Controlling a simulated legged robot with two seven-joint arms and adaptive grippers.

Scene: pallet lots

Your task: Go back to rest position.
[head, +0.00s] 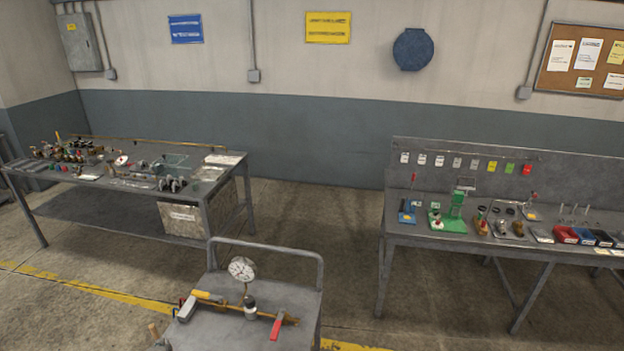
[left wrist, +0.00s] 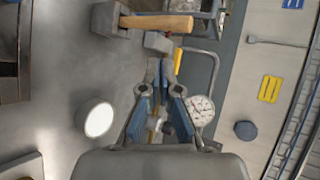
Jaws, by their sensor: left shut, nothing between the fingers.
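My left gripper (left wrist: 160,75) shows in the left wrist view, where its two blue-grey fingers come together at the tips. It is shut with nothing between the fingers. A pressure gauge (left wrist: 201,111) appears just to the right of the fingers, and a hammer with a wooden handle (left wrist: 158,22) is above them. In the head view I cannot clearly make out the left gripper. My right gripper does not show in either view.
A grey cart (head: 296,278) with a gauge (head: 242,268) and a red-handled valve (head: 275,327) stands close in front. A cluttered workbench (head: 110,190) is at left, another bench (head: 400,240) with bins at right. Floor between the benches (head: 310,210) is clear.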

